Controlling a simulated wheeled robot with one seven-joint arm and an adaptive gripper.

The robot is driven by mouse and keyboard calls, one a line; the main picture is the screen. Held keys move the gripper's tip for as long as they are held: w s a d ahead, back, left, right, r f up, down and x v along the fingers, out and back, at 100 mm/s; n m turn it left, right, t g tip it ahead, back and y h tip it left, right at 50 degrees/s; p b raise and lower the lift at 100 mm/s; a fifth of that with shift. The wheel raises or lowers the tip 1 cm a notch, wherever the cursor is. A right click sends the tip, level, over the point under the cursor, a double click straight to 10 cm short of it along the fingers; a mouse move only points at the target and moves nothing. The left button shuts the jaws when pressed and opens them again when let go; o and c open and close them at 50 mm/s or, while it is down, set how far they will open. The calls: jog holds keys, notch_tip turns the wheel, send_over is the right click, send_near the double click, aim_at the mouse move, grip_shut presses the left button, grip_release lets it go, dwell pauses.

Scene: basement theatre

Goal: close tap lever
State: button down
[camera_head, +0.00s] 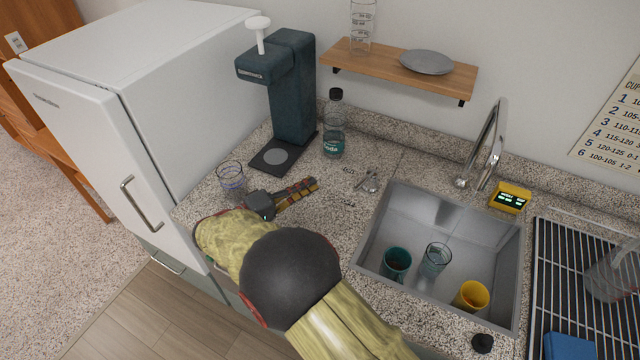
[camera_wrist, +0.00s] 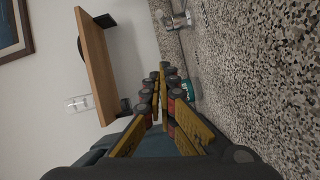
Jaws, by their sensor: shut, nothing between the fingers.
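A dark teal dispenser (camera_head: 292,85) stands at the back of the counter beside the fridge. A white lever with a round knob (camera_head: 258,30) stands upright on its head. A chrome faucet (camera_head: 486,150) rises behind the sink; I cannot make out a separate lever on it. My gripper (camera_head: 315,183) is shut and empty above the speckled counter, in front of the dispenser and bottle and left of the sink. Its fingers (camera_wrist: 163,78) meet in the wrist view. It touches neither the dispenser nor the faucet.
A clear glass (camera_head: 231,180) stands left of my gripper, close to it. A soda bottle (camera_head: 333,130) stands right of the dispenser. The sink (camera_head: 440,215) holds several cups. A yellow timer (camera_head: 510,197) and a drying rack (camera_head: 575,285) are at the right. A wooden shelf (camera_head: 385,66) hangs above.

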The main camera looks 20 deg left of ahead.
aim_at(365, 181)
jog(key=b+x, duration=0.2)
jog(key=x, duration=0.6)
jog(key=shift+w+d+f, duration=0.1)
jog(key=shift+w+d, duration=0.05)
jog(key=d, duration=0.1)
jog(key=d+b, duration=0.1)
jog(key=shift+s+d+f, duration=0.15)
jog(key=shift+s+d, duration=0.15)
jog(key=shift+d, duration=0.1)
jog(key=shift+d+f, duration=0.15)
jog(key=shift+d, duration=0.3)
jog(key=shift+s+d, duration=0.1)
jog(key=shift+s+d+n+t+y+b, duration=0.3)
jog(key=shift+d+n+t+y, duration=0.1)
jog(key=shift+d+n+y, duration=0.15)
jog(key=shift+s+d+y+b, duration=0.25)
jog(key=shift+d+b, duration=0.05)
jog(key=shift+d, duration=0.05)
jog(key=shift+a, duration=0.1)
